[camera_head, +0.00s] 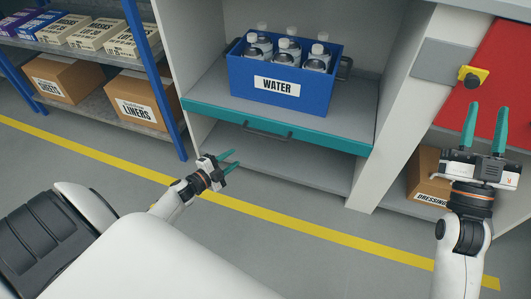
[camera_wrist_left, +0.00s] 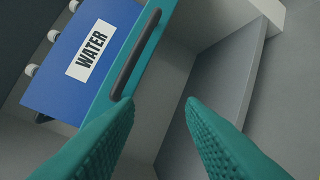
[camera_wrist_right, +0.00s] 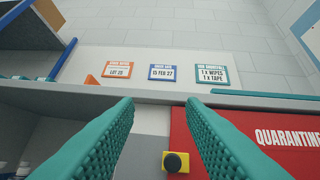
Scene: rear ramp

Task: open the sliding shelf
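The sliding shelf has a teal front edge (camera_head: 325,139) with a dark bar handle (camera_head: 267,132). The front sits about level with the cabinet opening. A blue WATER crate (camera_head: 240,80) of white-capped bottles stands on the shelf. My left gripper (camera_head: 233,161) is open and empty, just below and left of the handle, apart from it in the head view. In the left wrist view, the handle (camera_wrist_left: 135,52) runs slanted, its lower end near the left fingertip; contact cannot be told. My right gripper (camera_head: 488,107) is open and empty, pointing up at the right.
A grey lower shelf (camera_head: 290,165) lies beneath. A blue-post rack (camera_head: 160,90) with boxes stands left. At the right are a red panel (camera_head: 500,70), a yellow latch with a dark knob (camera_head: 473,77) and a DRESSING box (camera_head: 427,180). Floor before the cabinet is clear.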

